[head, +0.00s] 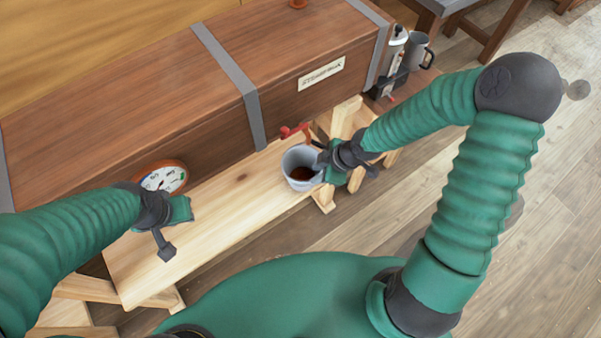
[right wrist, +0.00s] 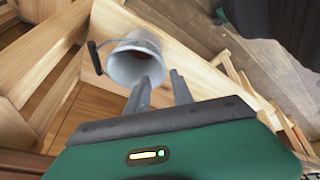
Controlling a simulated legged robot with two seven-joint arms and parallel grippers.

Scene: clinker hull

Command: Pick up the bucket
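The bucket (head: 291,161) is a small pale grey pail standing upright near the far end of the light wooden plank, with something dark brown inside. In the right wrist view the bucket (right wrist: 128,67) shows its mouth, with a dark handle at its left. My right gripper (head: 322,165) is at the bucket's right rim. In the right wrist view its two fingers (right wrist: 160,88) are apart; the left one overlaps the bucket's rim, and I cannot tell whether they touch it. My left gripper (head: 172,229) hangs over the plank, away from the bucket; its finger opening is unclear.
A long brown wooden box (head: 150,100) with grey straps runs behind the plank (head: 215,218). A red tap handle (head: 294,130) sticks out just behind the bucket. A round dial (head: 162,178) is near my left gripper. A moka pot (head: 394,55) and grey mug (head: 418,52) stand beyond.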

